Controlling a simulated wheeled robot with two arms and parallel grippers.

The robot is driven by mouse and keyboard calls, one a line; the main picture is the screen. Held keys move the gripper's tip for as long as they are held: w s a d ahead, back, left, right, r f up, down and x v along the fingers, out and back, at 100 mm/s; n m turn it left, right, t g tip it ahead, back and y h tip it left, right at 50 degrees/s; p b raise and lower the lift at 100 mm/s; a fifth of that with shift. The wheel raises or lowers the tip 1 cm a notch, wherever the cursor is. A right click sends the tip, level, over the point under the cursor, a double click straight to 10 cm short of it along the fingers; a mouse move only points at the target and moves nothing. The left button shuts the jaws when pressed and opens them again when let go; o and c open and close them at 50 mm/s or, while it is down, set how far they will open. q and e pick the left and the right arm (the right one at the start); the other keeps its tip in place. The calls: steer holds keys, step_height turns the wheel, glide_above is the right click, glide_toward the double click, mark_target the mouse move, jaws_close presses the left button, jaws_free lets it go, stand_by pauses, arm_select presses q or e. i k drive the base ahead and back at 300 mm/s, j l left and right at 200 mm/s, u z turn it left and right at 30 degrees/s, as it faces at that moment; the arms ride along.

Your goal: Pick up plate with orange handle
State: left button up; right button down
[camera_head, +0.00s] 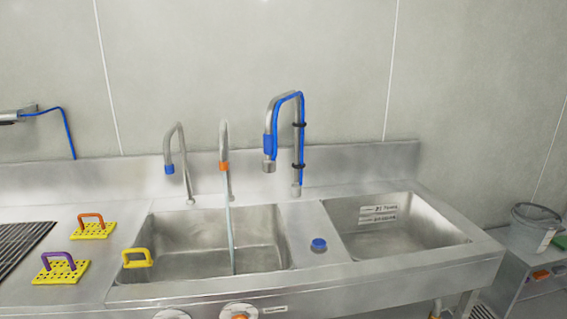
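A yellow perforated plate with an orange handle (93,230) lies flat on the steel counter, left of the left sink basin. Its arched handle (91,216) stands upright. A second yellow perforated plate with a purple handle (61,271) lies nearer the front, below and to the left of it. A yellow handle (137,257) shows at the left sink's front left corner; I cannot tell what it is attached to. Neither of my grippers is in view.
The left sink (215,240) and right sink (400,230) are set in the steel counter (130,293). Faucets (178,165) rise behind them. A blue cap (319,245) sits between the sinks. A dark grate (20,245) lies far left. A bucket (531,232) stands at right.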

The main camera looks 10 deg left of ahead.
mark_target(100, 229)
steer(key=u, duration=1.4)
steer(key=i+l+u, duration=0.2)
steer(key=k+l, duration=0.1)
